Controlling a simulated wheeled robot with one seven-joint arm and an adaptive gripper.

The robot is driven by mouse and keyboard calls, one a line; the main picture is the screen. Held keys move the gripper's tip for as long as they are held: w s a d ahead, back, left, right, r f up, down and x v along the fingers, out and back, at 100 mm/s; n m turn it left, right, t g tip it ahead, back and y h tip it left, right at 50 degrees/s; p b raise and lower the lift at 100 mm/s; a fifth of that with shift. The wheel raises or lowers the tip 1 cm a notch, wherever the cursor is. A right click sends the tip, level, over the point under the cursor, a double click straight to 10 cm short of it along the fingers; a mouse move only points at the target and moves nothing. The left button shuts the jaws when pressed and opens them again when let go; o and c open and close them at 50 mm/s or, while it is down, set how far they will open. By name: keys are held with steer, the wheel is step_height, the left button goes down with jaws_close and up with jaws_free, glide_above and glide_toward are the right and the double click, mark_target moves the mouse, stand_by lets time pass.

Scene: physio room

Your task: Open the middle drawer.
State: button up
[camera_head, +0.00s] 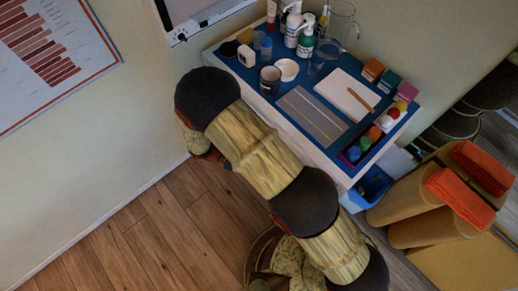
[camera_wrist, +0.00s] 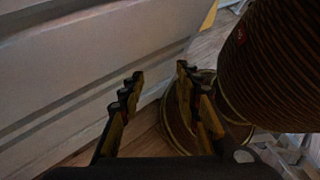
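A white drawer cabinet (camera_head: 318,157) with a blue top stands right of centre in the head view; my arm hides much of its front. In the wrist view its pale drawer fronts (camera_wrist: 70,78) fill the left side, split by slanting seams. I cannot tell for sure which front is the middle drawer, and no front there visibly stands out. My gripper (camera_wrist: 160,73) is open, with nothing between its fingers. The fingers appear beside the fronts, and I see no clear contact. In the head view I cannot make out the fingers.
The top holds bottles (camera_head: 305,42), a mug (camera_head: 270,80), a notepad (camera_head: 343,95) and a tray of coloured balls (camera_head: 353,154). A blue bin (camera_head: 373,186) and tan rolls (camera_head: 405,205) with orange towels (camera_head: 460,202) are at right. Wooden floor (camera_head: 150,235) is clear at left.

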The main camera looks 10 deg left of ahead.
steer(key=w+a+f+n+t+h+b, duration=0.25)
steer(key=f+n+t, duration=0.55)
steer(key=f+n, duration=0.7)
steer(key=w+a+n+t+y, duration=0.1)
steer(key=w+a+n+t, duration=0.4)
steer(key=w+a+n, duration=0.3)
steer(key=b+x, duration=0.2)
steer(key=x, duration=0.6)
steer(key=shift+s+d+f+n, duration=0.25)
steer(key=shift+s+d+n, duration=0.05)
steer(key=shift+d+n, duration=0.1)
steer(key=shift+c, duration=0.4)
steer(key=c, duration=0.7)
steer(key=shift+s+f, duration=0.1)
steer(key=shift+f, duration=0.05)
jaws_close()
